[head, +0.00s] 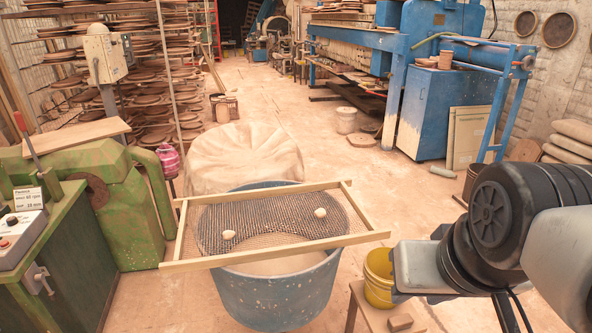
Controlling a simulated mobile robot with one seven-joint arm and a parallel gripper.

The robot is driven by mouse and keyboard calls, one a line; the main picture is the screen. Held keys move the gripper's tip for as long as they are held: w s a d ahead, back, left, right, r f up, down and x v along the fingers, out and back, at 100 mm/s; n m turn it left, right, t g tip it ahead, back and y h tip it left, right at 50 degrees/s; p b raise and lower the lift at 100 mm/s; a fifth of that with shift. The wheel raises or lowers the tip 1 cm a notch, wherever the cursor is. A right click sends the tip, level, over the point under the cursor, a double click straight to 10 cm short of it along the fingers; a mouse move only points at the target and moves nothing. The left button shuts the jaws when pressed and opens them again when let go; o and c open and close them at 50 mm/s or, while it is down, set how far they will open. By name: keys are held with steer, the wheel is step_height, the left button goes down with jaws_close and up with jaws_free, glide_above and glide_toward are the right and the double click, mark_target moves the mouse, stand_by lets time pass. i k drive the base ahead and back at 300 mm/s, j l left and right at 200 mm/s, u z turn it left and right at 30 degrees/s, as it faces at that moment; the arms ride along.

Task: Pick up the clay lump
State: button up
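Two small pale lumps that look like clay lie on a wood-framed mesh screen (277,191). One lump (320,212) is right of the middle. The other lump (228,235) is nearer the front left. The screen rests across the rim of a large blue tub (275,295). My arm comes in from the right, and its end, my gripper (396,276), is beside the screen's right corner, above a yellow bucket. It is apart from both lumps. Its fingers are not clear, so I cannot tell if it is open or shut.
The yellow bucket (379,280) and a brown block (400,322) are on a low wooden stool (372,316) at the front right. A green machine (105,215) stands left of the tub. A cloth-covered round thing (245,155) is behind it. Open floor lies beyond.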

mark_target(228, 234)
steer(key=u, duration=0.95)
steer(key=i+j+z, duration=0.35)
steer(key=i+j, duration=0.35)
steer(key=i, duration=0.25)
steer(key=i+j+z, duration=0.4)
steer(key=i+j, duration=0.4)
steer(key=j, duration=0.15)
